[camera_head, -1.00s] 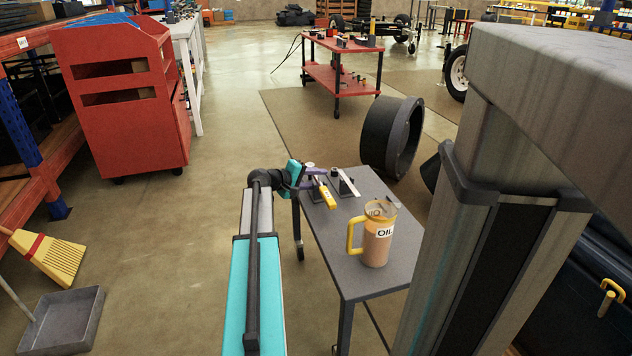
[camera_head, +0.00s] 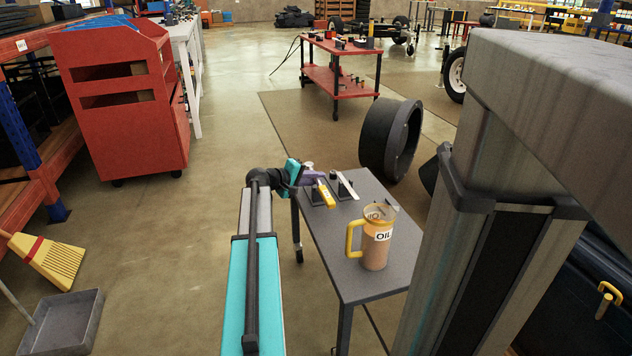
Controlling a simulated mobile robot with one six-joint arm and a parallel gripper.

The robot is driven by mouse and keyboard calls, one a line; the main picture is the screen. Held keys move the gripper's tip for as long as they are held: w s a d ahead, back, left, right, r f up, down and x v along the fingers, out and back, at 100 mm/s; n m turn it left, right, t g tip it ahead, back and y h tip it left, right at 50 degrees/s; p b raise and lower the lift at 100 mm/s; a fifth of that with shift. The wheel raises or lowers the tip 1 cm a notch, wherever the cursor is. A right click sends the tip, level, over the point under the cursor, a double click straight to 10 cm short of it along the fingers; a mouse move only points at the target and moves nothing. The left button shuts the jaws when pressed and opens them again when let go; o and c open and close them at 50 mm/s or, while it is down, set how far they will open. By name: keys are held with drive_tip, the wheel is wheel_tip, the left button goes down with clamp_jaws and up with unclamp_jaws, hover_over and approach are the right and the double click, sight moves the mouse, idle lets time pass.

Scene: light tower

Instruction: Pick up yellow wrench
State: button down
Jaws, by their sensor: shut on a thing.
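The yellow wrench (camera_head: 325,194) is at the far left end of the grey table (camera_head: 365,274), beside a small dark holder. My gripper (camera_head: 314,178), with purple fingers on a teal and black wrist, is shut on the yellow wrench near its upper end. The wrench is tilted, its yellow end pointing down toward the front right. I cannot tell from this view whether it still touches its holder.
A pale wrench (camera_head: 348,186) stands in a dark holder just right of my gripper. A yellow-handled oil jug (camera_head: 377,240) stands nearer on the table. A red cabinet (camera_head: 125,110) stands left; open floor lies between.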

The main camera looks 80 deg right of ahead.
wheel_tip(320, 180, up, 9)
drive_tip(key=p, duration=0.3)
drive_tip(key=shift+f, duration=0.15)
idle(0.5)
